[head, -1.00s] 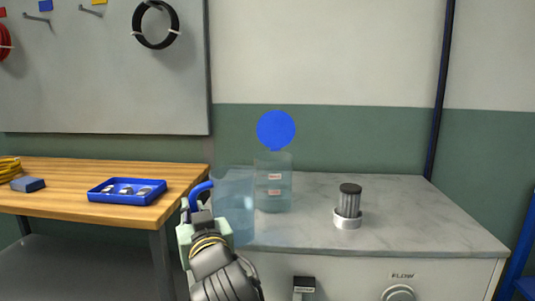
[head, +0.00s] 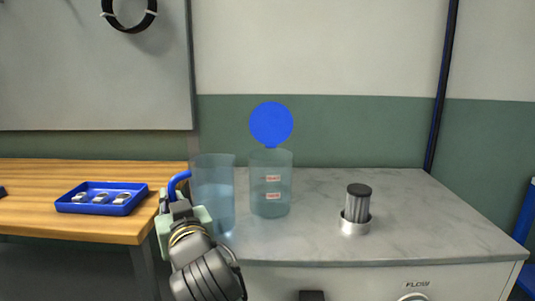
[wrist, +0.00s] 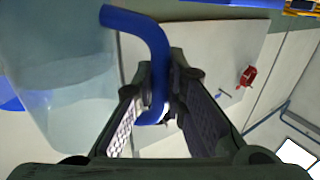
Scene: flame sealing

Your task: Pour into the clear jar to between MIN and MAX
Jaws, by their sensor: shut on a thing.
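The clear jar (head: 271,207) stands upright on the grey marble counter, with two small red-and-white labels, one above the other. I cannot make out a liquid level in it. A blue disc (head: 271,124) shows just above its rim. My gripper (head: 180,203) is shut on the blue handle (head: 178,183) of a clear jug (head: 213,188). The jug looks upright, left of the jar and apart from it in the picture. In the wrist view the fingers (wrist: 165,112) clasp the handle, and the jug (wrist: 60,60) holds pale bluish liquid.
A wooden bench (head: 40,230) at left carries a blue tray (head: 100,207) of small parts. The counter's right side is clear.

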